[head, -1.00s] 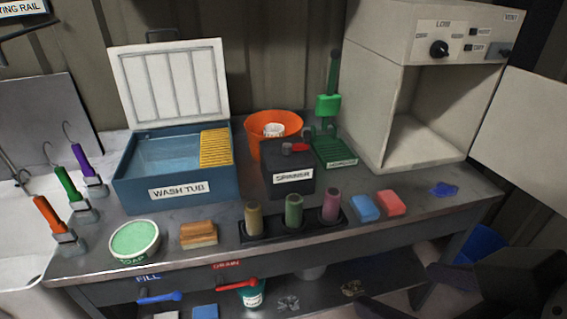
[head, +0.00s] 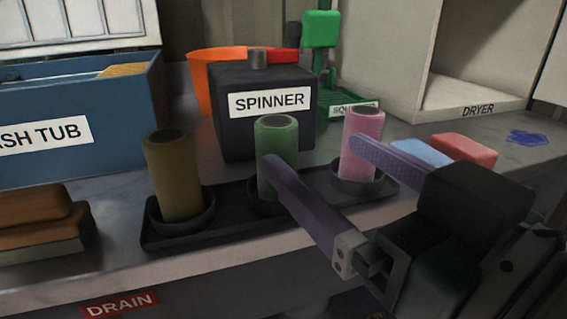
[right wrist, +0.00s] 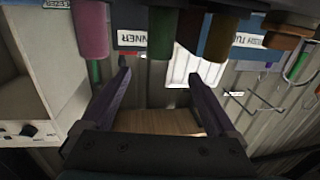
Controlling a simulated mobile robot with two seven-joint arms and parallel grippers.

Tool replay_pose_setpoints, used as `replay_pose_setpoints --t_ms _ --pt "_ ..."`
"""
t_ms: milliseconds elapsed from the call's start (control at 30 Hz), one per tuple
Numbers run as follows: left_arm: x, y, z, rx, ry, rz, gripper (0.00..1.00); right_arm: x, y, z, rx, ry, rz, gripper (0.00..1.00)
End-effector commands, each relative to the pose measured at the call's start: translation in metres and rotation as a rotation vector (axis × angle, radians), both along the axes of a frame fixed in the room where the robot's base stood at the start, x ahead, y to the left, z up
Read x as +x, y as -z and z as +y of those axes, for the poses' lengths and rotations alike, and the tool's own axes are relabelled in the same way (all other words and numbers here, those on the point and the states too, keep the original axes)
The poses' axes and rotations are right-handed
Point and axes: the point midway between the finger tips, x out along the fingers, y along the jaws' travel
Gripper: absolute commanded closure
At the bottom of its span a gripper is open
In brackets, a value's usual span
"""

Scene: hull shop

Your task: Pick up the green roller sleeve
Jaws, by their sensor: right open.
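The green roller sleeve (head: 277,138) stands upright in the middle cup of a dark three-cup holder (head: 225,229). A brown-yellow sleeve (head: 173,175) stands in the left cup and a pink sleeve (head: 362,135) in the right cup. My right gripper (head: 312,152) is open and empty in front of the holder. In the head view its left finger overlaps the lower part of the green sleeve; contact cannot be told. In the right wrist view, the green sleeve (right wrist: 188,32) shows beyond the open fingers (right wrist: 156,77). My left gripper is out of view.
The black spinner (head: 268,125) stands behind the green sleeve. The blue wash tub (head: 100,105) is at left, and a brown block (head: 35,215) lies at the front left. Blue (head: 422,152) and pink (head: 463,148) blocks lie at right, before the dryer (head: 470,95).

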Motion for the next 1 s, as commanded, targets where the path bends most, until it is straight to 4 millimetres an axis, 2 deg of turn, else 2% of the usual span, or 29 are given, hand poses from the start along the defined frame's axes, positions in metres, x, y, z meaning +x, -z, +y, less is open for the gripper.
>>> replay_pose_setpoints --t_ms 33,67,167,400,567,800,1000 --pt "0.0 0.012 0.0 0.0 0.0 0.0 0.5 0.0 0.01 0.002 0.005 -0.005 -0.011 0.07" --pt "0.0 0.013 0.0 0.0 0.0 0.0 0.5 0.0 0.01 0.002 0.008 -0.007 -0.017 0.07" --pt "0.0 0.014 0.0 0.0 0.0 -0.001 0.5 0.007 0.008 0.006 0.013 -0.009 -0.027 0.07" --pt "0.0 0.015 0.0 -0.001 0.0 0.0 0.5 0.037 0.006 0.021 0.013 -0.009 -0.026 0.07" --pt "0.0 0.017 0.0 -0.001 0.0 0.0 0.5 0.048 0.006 0.027 0.012 -0.009 -0.025 0.07" --pt "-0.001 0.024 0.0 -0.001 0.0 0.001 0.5 0.08 0.007 0.043 0.012 -0.009 -0.024 0.07" --pt "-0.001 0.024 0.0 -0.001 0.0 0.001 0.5 0.089 0.006 0.048 0.012 -0.01 -0.023 0.07"
